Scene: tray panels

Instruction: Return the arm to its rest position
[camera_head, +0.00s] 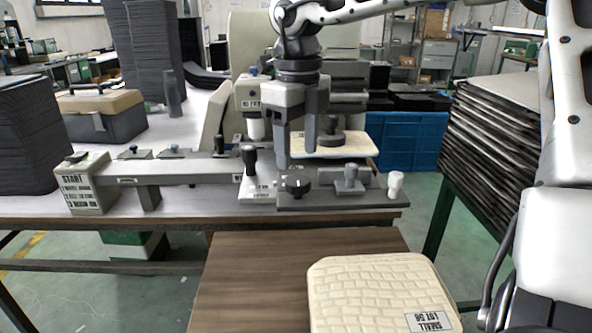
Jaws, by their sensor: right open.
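My right gripper (297,158) hangs fingers-down over the machine on the table, with a gap between its two grey fingers and nothing seen between them. Its arm comes in from the right across the top of the head view. My left gripper is not in the view. A cream cushioned panel (375,283) with a "SMALL LOT 56" label lies on the brown board at the front. Another pale panel (345,146) lies on the machine behind the gripper, partly hidden by it.
The machine (325,199) with its black and white knobs stands close around the gripper. A "START" box (84,186) is at its left end. Stacked dark sheets (495,140) stand at the right and a blue bin (408,138) behind. The brown board (255,275) is bare at left.

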